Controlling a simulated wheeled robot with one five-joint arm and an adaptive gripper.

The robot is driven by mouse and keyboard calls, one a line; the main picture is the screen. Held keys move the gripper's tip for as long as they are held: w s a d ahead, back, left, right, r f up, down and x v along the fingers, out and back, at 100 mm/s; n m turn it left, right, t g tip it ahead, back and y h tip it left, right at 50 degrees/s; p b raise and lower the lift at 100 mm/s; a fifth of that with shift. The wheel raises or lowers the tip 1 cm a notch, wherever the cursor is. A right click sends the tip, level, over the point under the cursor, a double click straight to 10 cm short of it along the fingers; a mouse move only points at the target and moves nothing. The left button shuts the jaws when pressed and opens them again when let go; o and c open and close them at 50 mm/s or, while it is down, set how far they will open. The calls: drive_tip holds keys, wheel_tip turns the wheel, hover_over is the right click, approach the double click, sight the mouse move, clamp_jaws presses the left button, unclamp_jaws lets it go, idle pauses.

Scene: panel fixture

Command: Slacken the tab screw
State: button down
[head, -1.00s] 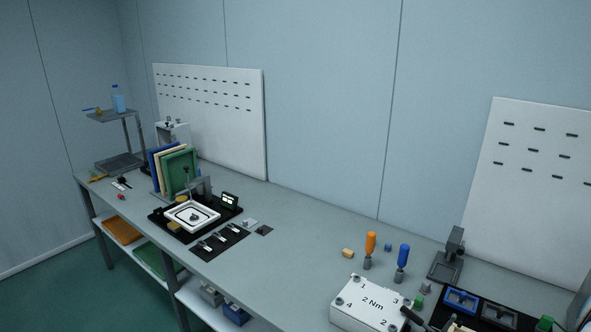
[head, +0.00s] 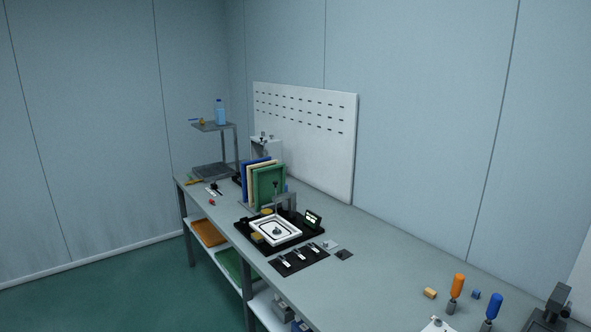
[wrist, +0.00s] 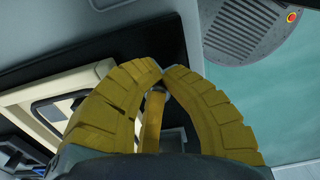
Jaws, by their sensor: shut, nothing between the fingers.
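My gripper (wrist: 163,76) shows in the wrist view, its two ribbed yellow fingers closed with the tips meeting and nothing held. A yellowish rod (wrist: 153,122) shows in the gap behind the fingertips; I cannot tell what it belongs to. A cream frame (wrist: 62,88) lies to the left of the fingers, partly hidden by them. I cannot pick out the tab screw in either view. My gripper is not in the head view.
The grey bench (head: 385,250) has clear room right of the black base. An orange-handled driver (head: 457,284) and a blue-handled driver (head: 494,306) stand at the right. Upright coloured panels (head: 268,187) and a small raised shelf (head: 211,127) stand toward the far end.

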drive_tip(key=shift+w+a+f, duration=0.15)
drive_tip(key=shift+w+a, duration=0.1)
drive_tip(key=shift+a, duration=0.05)
idle(0.6)
drive_tip(key=shift+w+d+r+b, duration=0.1)
drive_tip(key=shift+w+d+b, duration=0.25)
drive_tip(key=shift+b, duration=0.4)
drive_tip(key=shift+w+d+r+b, duration=0.1)
drive_tip(key=shift+d+b, duration=0.35)
drive_tip(key=shift+b, duration=0.3)
idle(0.5)
drive_tip(key=shift+s+d, duration=0.2)
drive_tip(key=shift+d, duration=0.05)
drive_tip(key=shift+r, duration=0.15)
drive_tip(key=shift+d+r+p, duration=0.15)
drive_tip(key=shift+r+p, duration=0.2)
drive_tip(key=shift+r, duration=0.15)
drive_tip(key=shift+s+a+r+p, duration=0.1)
drive_tip(key=shift+r+p, duration=0.6)
drive_tip(key=shift+r, duration=0.5)
drive_tip(key=shift+a+r+p, duration=0.1)
drive_tip(key=shift+r+p, duration=0.55)
drive_tip(key=shift+r, duration=0.5)
drive_tip(key=c, duration=2)
unclamp_jaws()
